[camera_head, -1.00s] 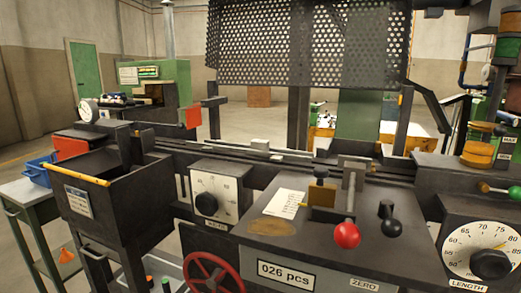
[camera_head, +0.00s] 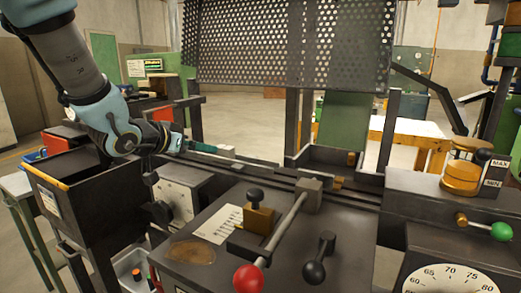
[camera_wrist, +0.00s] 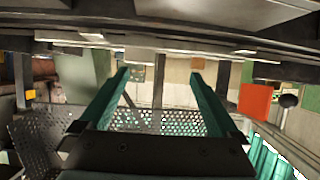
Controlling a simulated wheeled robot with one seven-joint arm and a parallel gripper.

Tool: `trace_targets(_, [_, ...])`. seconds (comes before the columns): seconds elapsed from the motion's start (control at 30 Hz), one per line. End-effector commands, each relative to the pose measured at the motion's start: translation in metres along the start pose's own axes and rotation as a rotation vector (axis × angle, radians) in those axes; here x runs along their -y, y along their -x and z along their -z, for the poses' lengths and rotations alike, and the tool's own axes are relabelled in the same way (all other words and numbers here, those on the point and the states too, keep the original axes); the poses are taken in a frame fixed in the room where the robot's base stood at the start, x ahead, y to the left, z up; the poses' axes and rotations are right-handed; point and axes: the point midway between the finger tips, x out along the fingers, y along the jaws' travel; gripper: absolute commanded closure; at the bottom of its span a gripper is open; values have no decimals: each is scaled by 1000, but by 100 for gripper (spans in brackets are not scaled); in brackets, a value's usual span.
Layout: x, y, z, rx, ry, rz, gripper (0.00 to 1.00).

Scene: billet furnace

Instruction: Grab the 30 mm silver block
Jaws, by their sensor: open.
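Small silver pieces lie on the dark rail of the machine, and one light silver piece (camera_head: 226,151) shows just right of my fingertips in the head view. I cannot tell its size, or whether it is the 30 mm block. My gripper (camera_head: 205,148) reaches in from the left, low over the rail, its teal fingers pointing right. In the wrist view my gripper (camera_wrist: 160,72) has its two teal fingers spread wide with nothing between them. That view looks turned over, with the rail across the top.
A black bin (camera_head: 85,185) with a yellow edge stands at the left under my arm. A perforated guard (camera_head: 290,42) hangs above the rail. Levers with a red knob (camera_head: 248,279) and a black knob (camera_head: 313,272) stick up in front. A green-knobbed lever (camera_head: 501,231) is at the right.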

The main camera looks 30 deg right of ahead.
Motion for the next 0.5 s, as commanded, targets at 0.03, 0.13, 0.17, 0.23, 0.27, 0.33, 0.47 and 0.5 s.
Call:
trace_targets(0.03, [-8,-2,6,-16,-7,-26,3])
trace_targets(0.13, [-15,-8,10,-33,-14,-52,3])
trace_targets(0.17, [-16,-11,11,-35,-14,-55,3])
trace_targets(0.23, [-17,-22,11,-34,-15,-57,3])
trace_targets(0.27, [-18,-27,11,-33,-14,-57,3])
trace_targets(0.33, [-18,-38,11,-33,-13,-55,3])
trace_targets(0.47, [-19,-53,12,-33,-13,-54,3])
trace_targets(0.5, [-18,-56,12,-34,-13,-53,3])
